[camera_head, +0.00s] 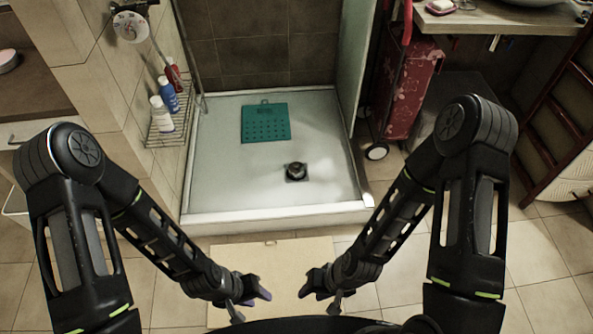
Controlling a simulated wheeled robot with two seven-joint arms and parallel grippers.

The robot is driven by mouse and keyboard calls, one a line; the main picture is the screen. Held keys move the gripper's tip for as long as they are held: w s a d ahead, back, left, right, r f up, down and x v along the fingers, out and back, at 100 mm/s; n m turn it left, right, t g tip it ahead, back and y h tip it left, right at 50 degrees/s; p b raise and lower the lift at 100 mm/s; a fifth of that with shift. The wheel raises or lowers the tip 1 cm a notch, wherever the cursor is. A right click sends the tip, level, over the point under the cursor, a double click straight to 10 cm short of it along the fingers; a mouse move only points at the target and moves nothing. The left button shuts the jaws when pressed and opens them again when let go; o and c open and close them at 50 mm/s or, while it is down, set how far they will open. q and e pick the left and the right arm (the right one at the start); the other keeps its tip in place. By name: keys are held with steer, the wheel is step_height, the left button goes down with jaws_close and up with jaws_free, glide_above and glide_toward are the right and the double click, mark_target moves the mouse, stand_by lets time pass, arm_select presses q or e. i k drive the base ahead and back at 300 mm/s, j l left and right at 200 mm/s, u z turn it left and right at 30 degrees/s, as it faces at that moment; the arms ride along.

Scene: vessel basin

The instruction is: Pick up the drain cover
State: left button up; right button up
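A small round dark metal piece, which looks like the drain cover (296,169), sits on or over a dark square drain (291,178) in the white shower tray (230,193). I cannot tell whether it is seated in the drain. My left gripper (249,300) is in front of the tray, low over the floor, with its fingers apart and nothing between them. My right gripper (322,298) mirrors it to the right, also with its fingers apart and empty. Both are well short of the drain cover.
A teal mat with holes (266,124) lies in the tray behind the drain. A raised front edge (275,219) bounds the tray. A wire rack (172,130) with bottles is at left; a glass panel (354,60) and red trolley (409,85) at right. A beige mat (275,262) lies in front.

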mark_target(295, 169)
steer(key=i+l+z, duration=0.15)
steer(key=i+l, duration=0.25)
steer(key=i+l+z, duration=0.15)
steer(key=i+l, duration=0.15)
steer(key=i+l+z, duration=0.15)
steer(key=i+l, duration=0.15)
steer(key=i, duration=0.2)
steer(key=i+l+z, duration=0.15)
steer(key=i, duration=0.3)
